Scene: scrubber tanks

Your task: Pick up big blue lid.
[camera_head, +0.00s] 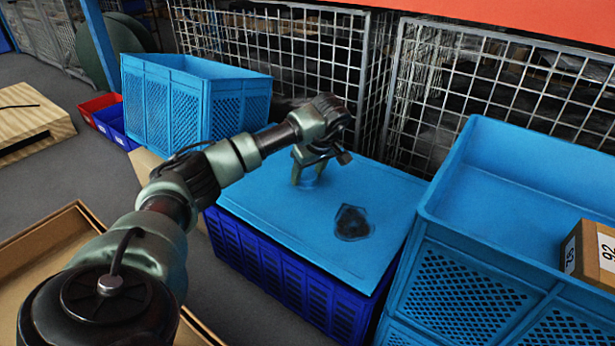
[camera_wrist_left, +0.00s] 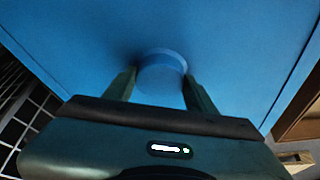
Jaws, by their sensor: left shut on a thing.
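The big blue lid (camera_head: 275,203) lies flat on top of a dark blue crate (camera_head: 290,280) in the middle of the head view. Its light blue surface fills most of the left wrist view (camera_wrist_left: 80,45). A dark patch (camera_head: 352,223) shows on the lid toward its right front. My left gripper (camera_head: 308,182) points down onto the lid. In the left wrist view its two fingers (camera_wrist_left: 160,88) stand on either side of a round blue knob (camera_wrist_left: 162,72) on the lid, shut on it. My right gripper is in neither view.
A tall light blue crate (camera_head: 165,105) stands behind on the left. Another light blue crate (camera_head: 480,190) holding a cardboard box (camera_head: 590,253) stands close on the right. Wire mesh fencing (camera_head: 280,50) rises behind the lid. An open cardboard box (camera_head: 45,250) sits at the left front.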

